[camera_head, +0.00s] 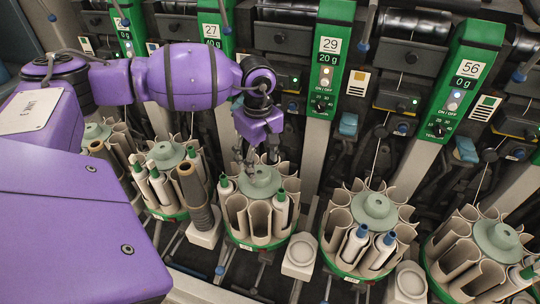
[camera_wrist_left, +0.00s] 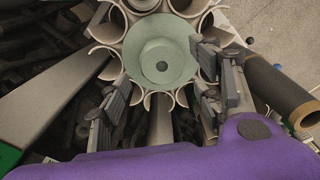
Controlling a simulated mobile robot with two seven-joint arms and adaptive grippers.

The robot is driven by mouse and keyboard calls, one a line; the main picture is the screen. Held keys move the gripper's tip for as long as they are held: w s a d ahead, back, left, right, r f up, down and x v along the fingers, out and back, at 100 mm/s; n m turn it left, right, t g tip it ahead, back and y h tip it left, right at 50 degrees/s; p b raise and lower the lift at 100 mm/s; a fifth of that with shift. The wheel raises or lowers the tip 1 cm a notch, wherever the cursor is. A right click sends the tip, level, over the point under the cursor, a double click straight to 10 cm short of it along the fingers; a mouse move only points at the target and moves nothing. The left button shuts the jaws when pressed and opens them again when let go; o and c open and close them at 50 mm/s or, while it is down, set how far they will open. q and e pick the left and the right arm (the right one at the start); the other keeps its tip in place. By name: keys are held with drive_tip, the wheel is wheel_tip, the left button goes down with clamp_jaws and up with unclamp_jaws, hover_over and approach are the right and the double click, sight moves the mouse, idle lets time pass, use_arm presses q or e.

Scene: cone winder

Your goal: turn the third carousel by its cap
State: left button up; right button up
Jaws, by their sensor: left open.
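The third carousel from the left (camera_head: 240,218) is a ring of beige troughs on a green-edged base, with a round pale green cap (camera_head: 260,181) on top. Green-tipped bobbins stand in some of its troughs. My left gripper (camera_head: 246,158) points down just above this cap, slightly behind it in the head view. In the left wrist view the cap (camera_wrist_left: 160,52) shows from above with a dark centre hole. The open fingers (camera_wrist_left: 164,84) lie to its left and right, with no visible grip on it. I cannot tell whether a finger touches it. My right gripper is not in view.
A tall brown tube (camera_head: 195,192) on a white block stands close left of this carousel; it also shows in the left wrist view (camera_wrist_left: 275,88). Another carousel (camera_head: 373,210) with blue-tipped bobbins stands to the right. Green machine panels (camera_head: 330,62) rise behind. An empty white holder (camera_head: 300,252) sits between carousels.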

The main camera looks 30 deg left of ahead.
sight(262, 171)
use_arm(q)
wheel_tip(262, 171, down, 5)
drive_tip(key=shift+f, duration=0.1)
idle(0.3)
clamp_jaws()
drive_tip(key=shift+w, duration=0.1)
drive_tip(key=shift+d, duration=0.1)
